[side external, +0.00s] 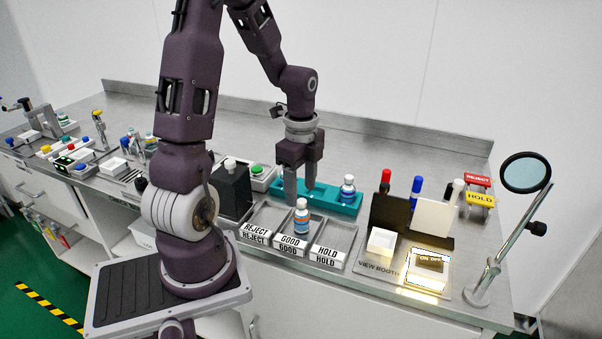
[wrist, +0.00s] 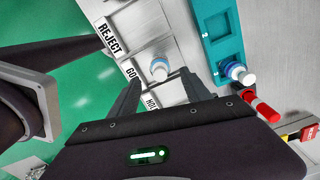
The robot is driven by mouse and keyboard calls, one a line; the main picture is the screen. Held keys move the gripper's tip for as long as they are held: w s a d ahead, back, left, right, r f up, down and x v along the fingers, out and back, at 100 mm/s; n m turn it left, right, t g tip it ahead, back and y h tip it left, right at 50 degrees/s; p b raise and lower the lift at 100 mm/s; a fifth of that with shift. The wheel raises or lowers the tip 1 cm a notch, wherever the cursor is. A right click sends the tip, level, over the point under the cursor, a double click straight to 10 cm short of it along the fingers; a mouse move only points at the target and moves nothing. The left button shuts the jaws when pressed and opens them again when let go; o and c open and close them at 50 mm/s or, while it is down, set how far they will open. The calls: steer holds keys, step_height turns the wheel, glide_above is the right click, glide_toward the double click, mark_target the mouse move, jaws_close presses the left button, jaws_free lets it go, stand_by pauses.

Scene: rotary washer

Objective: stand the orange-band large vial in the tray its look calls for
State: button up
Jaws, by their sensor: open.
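A vial with a white cap and an orange and blue label (side external: 302,220) stands upright in the middle tray, marked GOOD (side external: 291,246). Its cap also shows in the wrist view (wrist: 159,68). My gripper (side external: 300,194) is open and empty, above and slightly behind this vial, apart from it. In the wrist view the vial is just beyond the open fingers (wrist: 161,92). The REJECT tray (side external: 255,236) is to its left and the HOLD tray (side external: 327,255) to its right.
A second white-capped vial with a blue label (side external: 347,189) stands in the teal rack (side external: 325,200) behind the trays. The lit view booth (side external: 382,242), markers (side external: 416,190) and a magnifier (side external: 526,172) are to the right. A dark box (side external: 232,190) is at the left.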

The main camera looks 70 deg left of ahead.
steer(key=d+r+n+t+y, duration=0.1)
steer(key=d+r+n, duration=0.2)
steer(key=d+r, duration=0.6)
steer(key=s+d+r+n+t+h, duration=0.1)
steer(key=s+d+r+n+t, duration=0.3)
steer(key=s+d+r+n, duration=0.3)
steer(key=s+d+n, duration=0.1)
steer(key=s+d, duration=0.1)
steer(key=shift+s+d+r+n+t, duration=0.2)
steer(key=shift+s+n+t, duration=0.1)
steer(key=shift+s, duration=0.1)
